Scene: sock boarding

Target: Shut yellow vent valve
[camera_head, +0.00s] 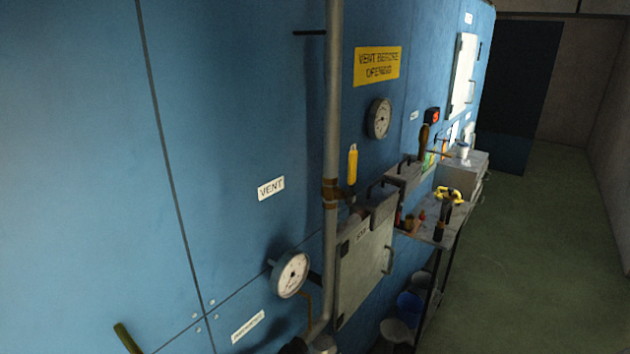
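The yellow vent valve lever (352,165) stands upright beside a grey vertical pipe (333,90), roughly parallel to it. Its brass-coloured body (331,193) sits on the pipe at about the height of the white VENT label (271,188) on the blue wall. A yellow sign (377,66) reading "VENT BEFORE OPENING" is above it. Neither of my grippers shows in the head view, and nothing touches the lever.
A round gauge (379,118) is right of the lever, another (291,274) low left of the pipe. A grey hatch (364,262) is below. A cluttered shelf (452,222) with a yellow-topped object (449,194) juts out rightward, buckets beneath. Green floor (540,260) at right is clear.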

